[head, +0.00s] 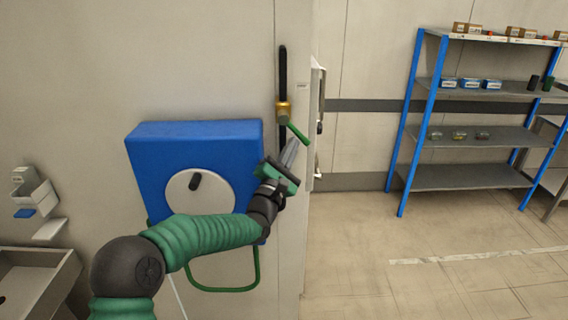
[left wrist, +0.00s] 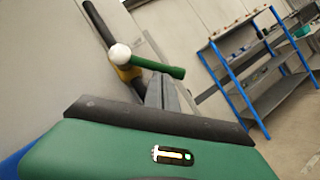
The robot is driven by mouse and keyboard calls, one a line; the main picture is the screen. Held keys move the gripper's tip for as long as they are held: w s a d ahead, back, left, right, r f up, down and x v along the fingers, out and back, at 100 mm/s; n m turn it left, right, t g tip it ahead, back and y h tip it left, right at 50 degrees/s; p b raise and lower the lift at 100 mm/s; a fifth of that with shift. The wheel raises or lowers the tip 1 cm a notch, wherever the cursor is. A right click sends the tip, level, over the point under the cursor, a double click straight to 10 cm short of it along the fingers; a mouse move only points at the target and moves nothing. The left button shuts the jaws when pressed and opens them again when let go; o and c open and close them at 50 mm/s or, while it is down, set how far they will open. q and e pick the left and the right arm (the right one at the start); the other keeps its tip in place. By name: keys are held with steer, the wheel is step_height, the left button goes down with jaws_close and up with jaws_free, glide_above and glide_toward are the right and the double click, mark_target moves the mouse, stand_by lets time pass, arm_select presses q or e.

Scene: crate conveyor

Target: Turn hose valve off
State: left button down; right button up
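The hose valve (head: 284,110) is a brass body on a black vertical pipe on the wall. Its green handle (head: 295,131) slants down and to the right in the head view. In the left wrist view the green handle (left wrist: 158,67) runs right from a pale round cap above the brass body (left wrist: 128,73). My left gripper (head: 290,152) is just below the handle, its grey fingers pointing up toward it. The fingers look close together, but their gap is not clear. I cannot tell if they touch the handle. My right gripper is not in view.
A blue hose reel box (head: 165,150) with a round pale disc is on the wall left of the valve, behind my left arm. A sink (head: 40,280) stands at lower left. A blue-framed shelf (head: 470,177) stands at right. The floor between is clear.

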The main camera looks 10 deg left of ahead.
mark_target(306, 140)
arm_select(q)
steer(key=d+n+y+b, duration=0.1)
steer(key=n+y+b, duration=0.1)
steer(key=n+b, duration=0.1)
steer(key=d+r+n+t+y+b, duration=0.1)
steer(key=n+y+b, duration=0.2)
steer(key=n+b, duration=0.1)
steer(key=w+d+r+n+y+b, duration=0.1)
steer(key=n+y+b, duration=0.1)
steer(key=n+b, duration=0.2)
steer(key=shift+d+t+y, duration=0.35)
steer(key=shift+t+y, duration=0.05)
steer(key=shift+w+d+r+n+y+b, duration=0.15)
steer(key=shift+r+n+y+b, duration=0.2)
steer(key=shift+r+n+b, duration=0.2)
steer(key=shift+s+d+r+n+y+b, duration=0.15)
steer(key=shift+r+n+y+b, duration=0.25)
steer(key=shift+b, duration=0.2)
steer(key=shift+w, duration=0.1)
